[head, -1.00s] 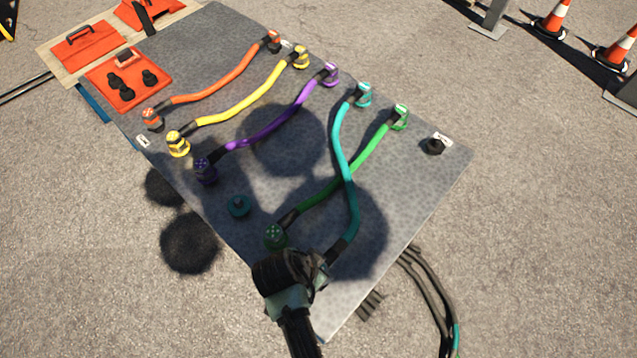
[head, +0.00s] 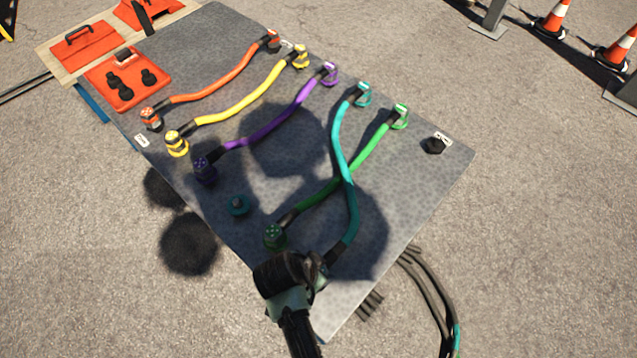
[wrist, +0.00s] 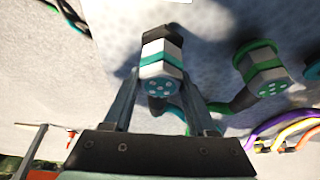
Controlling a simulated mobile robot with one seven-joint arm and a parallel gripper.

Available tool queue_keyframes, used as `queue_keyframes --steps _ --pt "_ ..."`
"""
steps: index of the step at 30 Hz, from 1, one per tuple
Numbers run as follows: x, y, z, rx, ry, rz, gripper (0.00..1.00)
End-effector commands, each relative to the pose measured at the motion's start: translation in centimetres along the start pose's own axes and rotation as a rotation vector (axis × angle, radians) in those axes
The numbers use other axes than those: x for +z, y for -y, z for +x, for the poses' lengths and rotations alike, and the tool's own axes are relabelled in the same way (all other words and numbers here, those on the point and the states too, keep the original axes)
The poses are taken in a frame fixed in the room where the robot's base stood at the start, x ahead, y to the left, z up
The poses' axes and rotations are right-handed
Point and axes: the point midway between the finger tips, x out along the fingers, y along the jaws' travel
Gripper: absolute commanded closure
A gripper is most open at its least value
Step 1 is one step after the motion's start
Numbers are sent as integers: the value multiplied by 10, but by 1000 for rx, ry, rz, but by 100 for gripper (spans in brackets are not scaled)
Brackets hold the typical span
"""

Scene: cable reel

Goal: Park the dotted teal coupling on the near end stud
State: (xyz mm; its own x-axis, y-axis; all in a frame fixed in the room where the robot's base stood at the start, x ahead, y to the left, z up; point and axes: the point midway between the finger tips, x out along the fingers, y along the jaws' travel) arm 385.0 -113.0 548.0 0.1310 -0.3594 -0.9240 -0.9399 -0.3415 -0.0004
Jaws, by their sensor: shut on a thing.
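The dotted teal coupling (wrist: 160,75) has a white body, a teal band and a dotted teal end face. My gripper (wrist: 162,100) is shut on it, with one finger on each side. In the head view my gripper (head: 290,272) is over the near corner of the grey board, and my wrist hides the coupling. The teal cable (head: 341,155) runs from it, over the green cable, to a teal coupling (head: 363,95) on the far side. A black stud (head: 434,145) stands bare beside a white label at the right end. I see no near end stud in the head view; my arm may hide it.
A dotted green coupling (head: 275,236) stands close to my gripper; it also shows in the wrist view (wrist: 265,75). A bare teal stud (head: 238,205) lies beyond it. Purple (head: 204,169), yellow (head: 177,144) and orange (head: 151,118) couplings line the left edge. Loose cables (head: 435,290) lie on the ground.

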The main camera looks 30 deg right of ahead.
Motion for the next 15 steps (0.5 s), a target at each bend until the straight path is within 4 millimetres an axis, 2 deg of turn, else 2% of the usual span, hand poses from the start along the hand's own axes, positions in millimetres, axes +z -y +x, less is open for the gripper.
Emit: queue_keyframes --steps 15 --pt "1 0 4 -1 -1 1 100"
